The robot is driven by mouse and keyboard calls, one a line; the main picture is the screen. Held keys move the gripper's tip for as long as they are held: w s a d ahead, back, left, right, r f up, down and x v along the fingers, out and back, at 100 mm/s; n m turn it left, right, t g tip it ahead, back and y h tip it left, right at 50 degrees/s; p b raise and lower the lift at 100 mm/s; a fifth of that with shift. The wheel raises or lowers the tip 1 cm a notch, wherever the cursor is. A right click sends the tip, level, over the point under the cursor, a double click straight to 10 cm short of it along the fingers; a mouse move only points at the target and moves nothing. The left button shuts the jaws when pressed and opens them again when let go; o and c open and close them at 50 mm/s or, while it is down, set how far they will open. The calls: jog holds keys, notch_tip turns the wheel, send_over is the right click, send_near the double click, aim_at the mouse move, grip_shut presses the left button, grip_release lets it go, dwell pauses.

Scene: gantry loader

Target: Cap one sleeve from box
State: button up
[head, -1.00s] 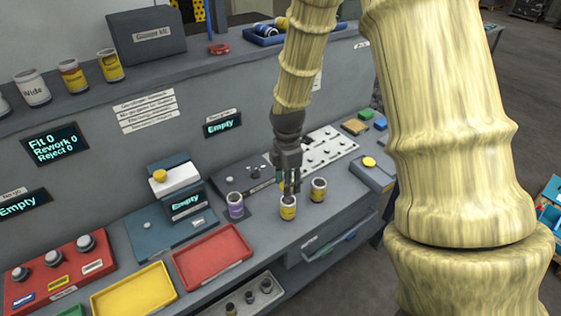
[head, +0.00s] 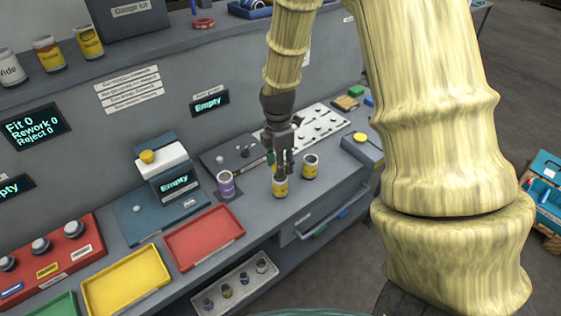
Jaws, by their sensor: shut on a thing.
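My gripper (head: 281,173) points down over the bench, its fingertips at the mouth of a yellow-banded cup (head: 280,188). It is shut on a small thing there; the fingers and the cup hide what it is. A second yellow-banded cup (head: 310,168) stands upright just right of it. A purple-banded cup (head: 226,184) stands to the left. An open box (head: 216,301) below the bench front holds several small upright sleeves (head: 228,291) with pale tops.
A red tray (head: 204,237) and a yellow tray (head: 127,282) lie front left. A blue station (head: 160,210) with an "Empty" display stands behind them. A white holed plate (head: 316,131) is behind my gripper. A drawer (head: 325,218) is in the bench front.

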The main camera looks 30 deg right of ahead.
jog(key=shift+f+b, duration=0.95)
jog(key=shift+f, duration=0.75)
jog(key=shift+f, duration=0.1)
jog(key=o, duration=0.8)
notch_tip(320, 180, up, 12)
jog(key=shift+w+a+f, duration=0.1)
jog(key=shift+w, duration=0.05)
dwell(0.6)
